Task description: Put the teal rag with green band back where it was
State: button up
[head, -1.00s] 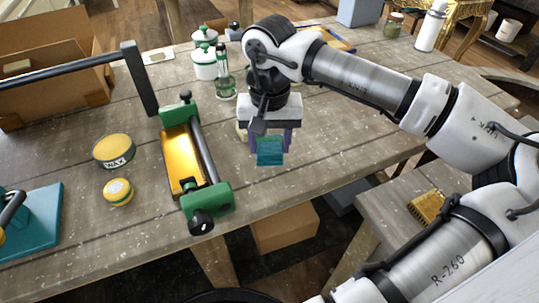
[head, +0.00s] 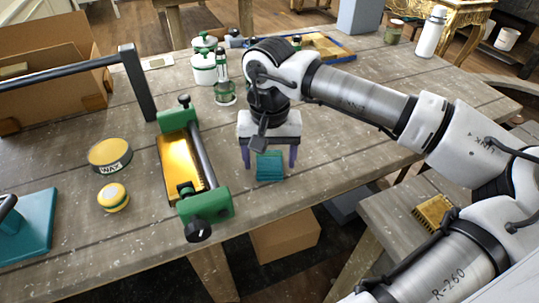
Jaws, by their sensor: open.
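The teal rag (head: 269,167) lies on the wooden table near its front edge, looking like a small folded square. Its green band cannot be made out clearly. My gripper (head: 268,160) is right above and around the rag, pointing down. Its two purple fingers stand apart, one on each side of the rag, with visible gaps. The rag's back part is hidden under the gripper body.
A green clamp-like frame with a gold plate (head: 181,162) stands left of my gripper. Further left are a wax tin (head: 110,155) and a small yellow-topped round tin (head: 113,197). White-and-green jars (head: 204,68) stand behind. The table right of the gripper is clear.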

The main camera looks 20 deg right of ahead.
aim_at(269, 161)
notch_tip(269, 161, up, 12)
jog(key=shift+r+b, duration=0.15)
jog(key=shift+b, duration=0.25)
dwell(0.4)
